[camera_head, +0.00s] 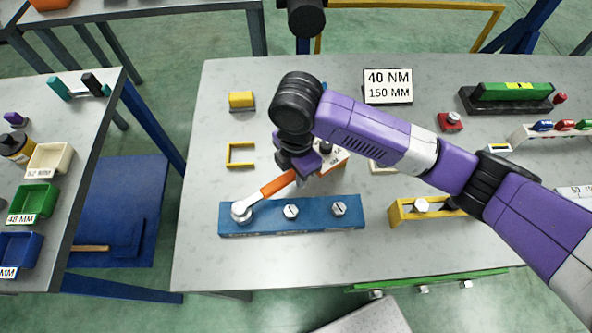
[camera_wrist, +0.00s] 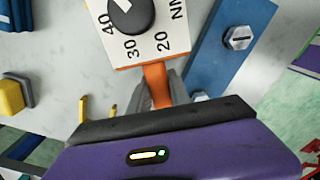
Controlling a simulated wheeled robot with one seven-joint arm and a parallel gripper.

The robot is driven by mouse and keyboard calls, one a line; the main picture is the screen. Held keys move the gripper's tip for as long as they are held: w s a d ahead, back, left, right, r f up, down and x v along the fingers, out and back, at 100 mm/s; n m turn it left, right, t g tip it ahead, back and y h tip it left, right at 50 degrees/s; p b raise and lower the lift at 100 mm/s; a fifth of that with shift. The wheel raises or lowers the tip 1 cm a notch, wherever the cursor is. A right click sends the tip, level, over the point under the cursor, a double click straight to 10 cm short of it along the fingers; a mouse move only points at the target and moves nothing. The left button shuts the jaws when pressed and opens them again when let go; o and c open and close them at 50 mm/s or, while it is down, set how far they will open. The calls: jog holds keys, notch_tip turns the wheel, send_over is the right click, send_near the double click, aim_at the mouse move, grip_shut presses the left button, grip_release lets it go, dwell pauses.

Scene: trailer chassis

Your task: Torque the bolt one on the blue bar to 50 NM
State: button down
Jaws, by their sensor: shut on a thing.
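The blue bar (camera_head: 265,227) lies near the front of the table with three bolts in a row; it also shows in the wrist view (camera_wrist: 212,62). An orange-handled wrench (camera_head: 275,187) has its ring head at the left bolt (camera_head: 241,208), seemingly around it. The middle bolt (camera_head: 291,211) and right bolt (camera_head: 339,208) are bare. My gripper (camera_head: 303,172) is shut on the wrench's orange handle (camera_wrist: 157,82), up and right of the left bolt. A white dial plate (camera_wrist: 158,38) with a black knob and torque numbers sits at the handle's end. The knob's exact setting is unclear.
A sign (camera_head: 388,86) reads 40 NM, 150 MM. A yellow bar (camera_head: 402,211) with bolts stands right of the blue bar, partly under my arm. A yellow frame (camera_head: 240,154) and yellow block (camera_head: 241,100) lie behind the wrench. The table's left front is clear.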

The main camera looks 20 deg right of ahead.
jog(key=shift+s+d+m+p, duration=0.2)
jog(key=shift+s+m+p, duration=0.45)
jog(key=shift+s+m, duration=0.45)
jog(key=shift+s, duration=0.15)
jog(key=shift+s+m+p, duration=0.4)
jog(key=shift+s+m, duration=0.4)
jog(key=shift+s, duration=0.3)
jog(key=shift+s, duration=0.1)
jog(key=shift+s+a+m, duration=0.1)
jog(key=shift+s+m, duration=0.2)
jog(key=shift+s, duration=0.1)
jog(key=shift+w+r, duration=0.1)
jog(key=shift+w, duration=0.35)
